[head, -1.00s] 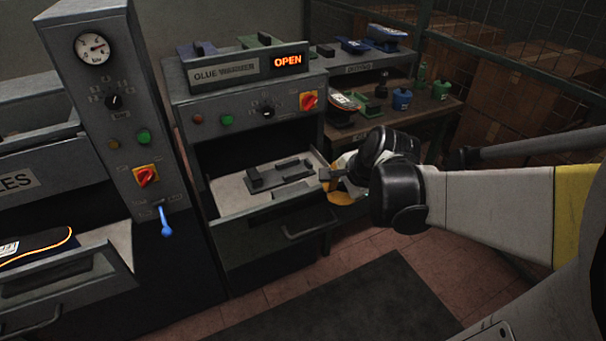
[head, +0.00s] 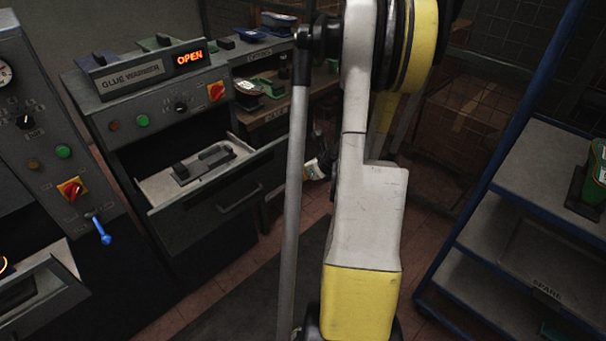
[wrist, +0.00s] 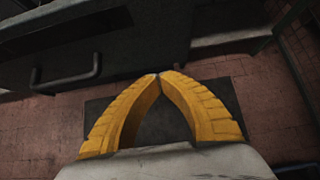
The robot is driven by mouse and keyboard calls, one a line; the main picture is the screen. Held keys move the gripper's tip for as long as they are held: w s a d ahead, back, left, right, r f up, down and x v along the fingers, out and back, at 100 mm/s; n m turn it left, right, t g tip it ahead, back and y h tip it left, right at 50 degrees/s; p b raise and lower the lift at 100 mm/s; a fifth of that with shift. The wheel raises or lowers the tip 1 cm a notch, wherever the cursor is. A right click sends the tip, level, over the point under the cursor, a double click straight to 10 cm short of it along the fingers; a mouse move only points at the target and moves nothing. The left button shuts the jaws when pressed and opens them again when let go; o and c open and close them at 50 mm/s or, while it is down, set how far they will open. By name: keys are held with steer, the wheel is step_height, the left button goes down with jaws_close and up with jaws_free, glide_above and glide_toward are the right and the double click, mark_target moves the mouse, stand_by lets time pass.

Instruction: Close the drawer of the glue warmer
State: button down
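The glue warmer (head: 148,97) stands at left in the head view, with a lit sign reading OPEN. Its drawer (head: 200,218) is pulled out, showing a pale tray with dark blocks inside. The drawer handle (head: 240,199) is a dark bar on the front; it also shows at upper left in the wrist view (wrist: 66,82). My gripper (wrist: 158,75) has two yellow fingers with their tips together and nothing visible between them. It is to the right of the handle, apparently apart from it. In the head view my arm hides most of the gripper.
A blue-framed shelf (head: 525,190) stands at right. A press with a blue lever (head: 101,230) and an open drawer is at far left. A dark mat (head: 255,290) lies on the tiled floor before the warmer. A bench with small items is behind.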

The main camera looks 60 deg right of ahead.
mark_target(280, 171)
steer(key=w+f, duration=0.1)
steer(key=w+f+b, duration=0.1)
steer(key=w, duration=0.1)
steer(key=w+d, duration=0.1)
steer(key=w, duration=0.1)
steer(key=shift+f, duration=0.4)
steer(key=shift+w+d+r+b, duration=0.2)
steer(key=shift+w+b, duration=0.15)
steer(key=shift+w, duration=0.3)
